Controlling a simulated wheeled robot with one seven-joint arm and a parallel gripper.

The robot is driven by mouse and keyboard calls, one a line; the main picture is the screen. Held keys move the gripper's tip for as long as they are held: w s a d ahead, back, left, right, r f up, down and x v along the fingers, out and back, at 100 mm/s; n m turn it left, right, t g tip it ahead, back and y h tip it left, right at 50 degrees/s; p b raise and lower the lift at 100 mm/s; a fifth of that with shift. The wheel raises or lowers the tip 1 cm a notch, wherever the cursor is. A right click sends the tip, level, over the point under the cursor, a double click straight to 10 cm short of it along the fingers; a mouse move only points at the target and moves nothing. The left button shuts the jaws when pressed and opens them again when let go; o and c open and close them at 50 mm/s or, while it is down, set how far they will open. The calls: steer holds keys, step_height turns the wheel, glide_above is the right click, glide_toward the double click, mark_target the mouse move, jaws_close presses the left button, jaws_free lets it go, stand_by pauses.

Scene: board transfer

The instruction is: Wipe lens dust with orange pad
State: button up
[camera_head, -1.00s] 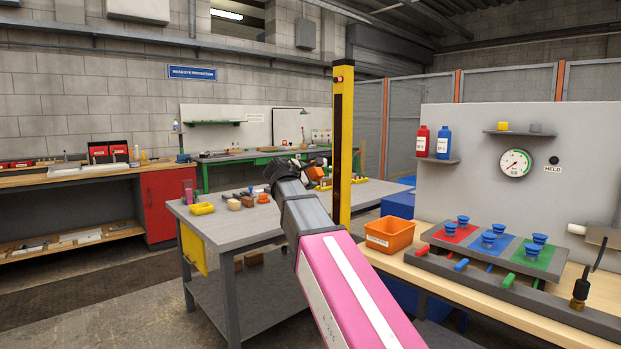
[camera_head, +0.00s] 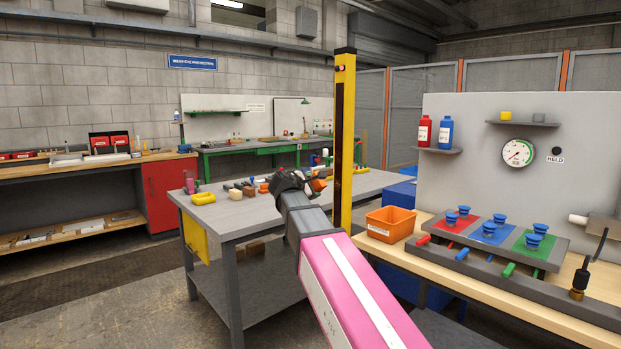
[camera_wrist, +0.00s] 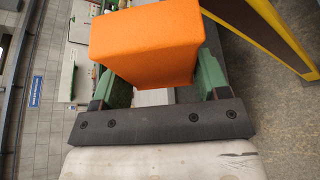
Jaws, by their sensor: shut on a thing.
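The orange pad (camera_wrist: 147,45) is a thick block held between the green fingers of my gripper (camera_wrist: 162,80). In the head view, only part of the pad (camera_head: 318,185) shows past my dark gripper (camera_head: 300,181). A yellow post (camera_head: 344,75) with a long dark strip (camera_head: 344,140), which looks like the lens, stands upright just right of my gripper. In the wrist view, the post's dark strip (camera_wrist: 240,22) runs at the upper right, apart from the pad. I cannot make out dust on it.
An orange bin (camera_head: 390,224) and a panel of blue knobs (camera_head: 490,236) are on the wooden bench (camera_head: 450,284) at right.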

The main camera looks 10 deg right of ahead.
steer(key=shift+w+d+f, duration=0.1)
steer(key=shift+d+f, duration=0.05)
steer(key=shift+f, duration=0.05)
steer(key=shift+w+d, duration=0.55)
steer(key=shift+d, duration=0.25)
steer(key=shift+w+d, duration=0.5)
steer(key=shift+d, duration=0.3)
steer(key=shift+w+d, duration=0.55)
steer(key=shift+d, duration=0.25)
steer(key=shift+w+d, duration=0.55)
steer(key=shift+d, duration=0.3)
steer(key=shift+s, duration=0.1)
